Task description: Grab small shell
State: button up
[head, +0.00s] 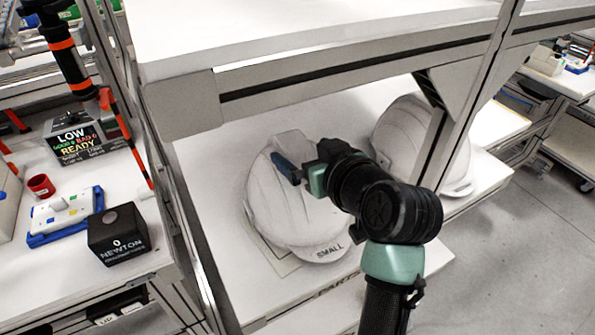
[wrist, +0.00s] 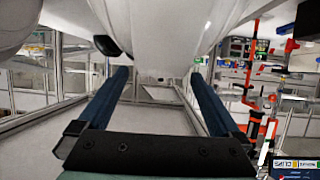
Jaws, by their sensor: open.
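The small shell (head: 285,200) is a white helmet labelled "SMALL" on its brim, resting on the white lower shelf in the head view. My gripper (head: 296,170) is over its upper right part, with the arm hiding some of its right side. In the wrist view a white shell surface (wrist: 160,35) fills the top centre, above and between the two blue fingers of my gripper (wrist: 158,85). The fingers are spread apart with nothing clamped between them. I cannot tell whether a finger touches the shell.
A second white shell (head: 405,135) stands to the right on the same shelf, behind a metal post (head: 462,95). An upper shelf (head: 300,30) overhangs the shells. A side table at left holds a black box (head: 118,237) and a red cup (head: 41,185).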

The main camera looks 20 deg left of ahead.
aim_at(299, 149)
jog(key=x, duration=0.3)
jog(key=shift+w+a, duration=0.2)
jog(key=shift+f, duration=0.2)
grip_shut()
jog(key=shift+r, duration=0.1)
